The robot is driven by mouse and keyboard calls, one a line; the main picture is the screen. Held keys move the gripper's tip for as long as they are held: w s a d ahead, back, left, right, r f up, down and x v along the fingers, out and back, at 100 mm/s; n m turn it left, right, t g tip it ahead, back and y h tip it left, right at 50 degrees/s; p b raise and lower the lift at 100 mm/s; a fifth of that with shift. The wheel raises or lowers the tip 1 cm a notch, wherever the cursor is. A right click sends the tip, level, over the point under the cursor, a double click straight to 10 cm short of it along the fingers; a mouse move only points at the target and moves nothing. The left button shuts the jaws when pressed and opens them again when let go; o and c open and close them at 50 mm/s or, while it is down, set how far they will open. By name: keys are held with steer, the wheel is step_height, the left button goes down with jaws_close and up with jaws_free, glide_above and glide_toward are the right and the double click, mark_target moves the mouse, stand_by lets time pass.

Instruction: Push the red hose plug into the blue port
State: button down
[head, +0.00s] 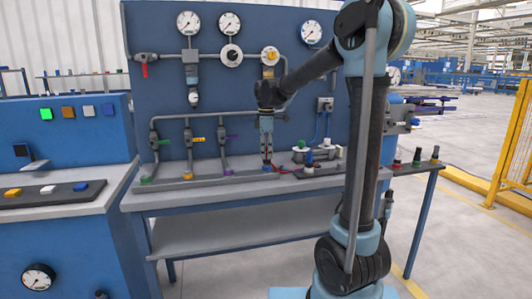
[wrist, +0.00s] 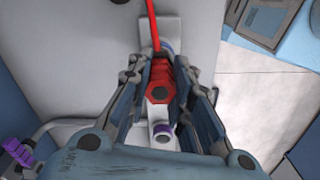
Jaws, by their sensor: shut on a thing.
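The red hose plug (wrist: 159,88) sits between the fingers of my gripper (wrist: 178,95) in the wrist view, with its hex end facing the camera and its red hose running up and away. In the head view my gripper (head: 267,160) points down at the right end of the pipe rack. The blue port (head: 267,169) shows just below the fingertips there. In the wrist view a bluish ring (wrist: 169,46) shows partly behind the plug. I cannot tell whether the plug touches the port.
A pipe end with a purple ring (wrist: 161,131) lies close below the plug in the wrist view. The purple (head: 228,172), orange (head: 188,176) and green (head: 147,180) ports stand to the left.

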steer(key=shift+f, duration=0.3)
steer(key=c, duration=1.4)
jaws_free()
steer(key=shift+o, duration=0.2)
